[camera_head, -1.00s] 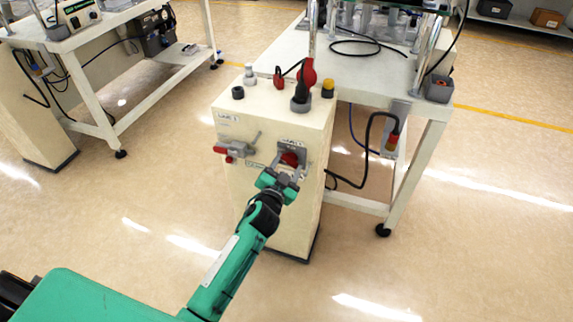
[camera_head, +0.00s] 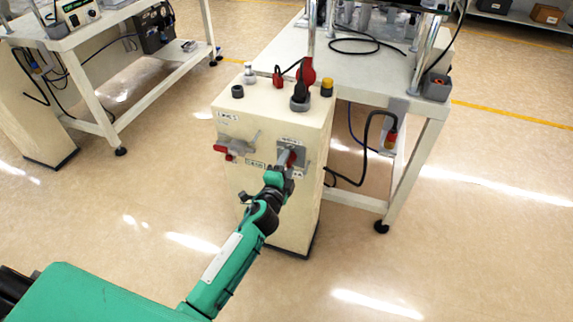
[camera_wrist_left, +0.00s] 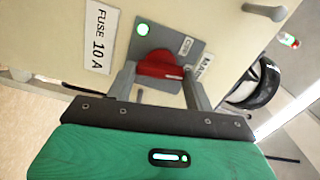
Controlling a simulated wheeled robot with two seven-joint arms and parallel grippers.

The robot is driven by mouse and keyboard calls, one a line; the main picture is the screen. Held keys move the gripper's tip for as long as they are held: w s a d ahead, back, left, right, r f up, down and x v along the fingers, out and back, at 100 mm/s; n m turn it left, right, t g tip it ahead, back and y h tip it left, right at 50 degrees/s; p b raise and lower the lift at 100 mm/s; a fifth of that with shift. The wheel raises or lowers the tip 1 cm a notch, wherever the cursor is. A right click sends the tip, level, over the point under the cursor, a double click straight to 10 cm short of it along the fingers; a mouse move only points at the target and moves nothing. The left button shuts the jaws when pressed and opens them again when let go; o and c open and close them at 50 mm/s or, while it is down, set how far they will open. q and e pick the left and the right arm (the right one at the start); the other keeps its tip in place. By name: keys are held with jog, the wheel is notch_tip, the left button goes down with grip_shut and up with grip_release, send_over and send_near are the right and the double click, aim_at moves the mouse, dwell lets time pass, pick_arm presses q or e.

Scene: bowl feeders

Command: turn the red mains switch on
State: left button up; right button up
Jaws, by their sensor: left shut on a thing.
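The red mains switch (camera_head: 291,157) sits on a grey plate on the front of the cream cabinet (camera_head: 232,195). In the left wrist view, its red knob (camera_wrist_left: 160,66) shows between the two fingers, near a partly hidden label starting "MA". My right gripper is not in view.
A second red-and-grey handle (camera_head: 234,149) projects from the cabinet front to the left. A white workbench (camera_head: 375,75) with cables stands behind. A label (camera_wrist_left: 102,38) reads "FUSE 10 A".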

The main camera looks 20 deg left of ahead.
pick_arm(q)
jog(key=shift+m, duration=0.9)
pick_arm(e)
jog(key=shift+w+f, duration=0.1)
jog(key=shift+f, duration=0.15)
pick_arm(q)
jog(key=shift+f, duration=0.1)
jog(key=o, duration=0.7)
jog(key=shift+s, duration=0.15)
jog(key=s, duration=1.3)
jog(key=shift+s+a, duration=0.25)
jog(key=shift+s, duration=0.05)
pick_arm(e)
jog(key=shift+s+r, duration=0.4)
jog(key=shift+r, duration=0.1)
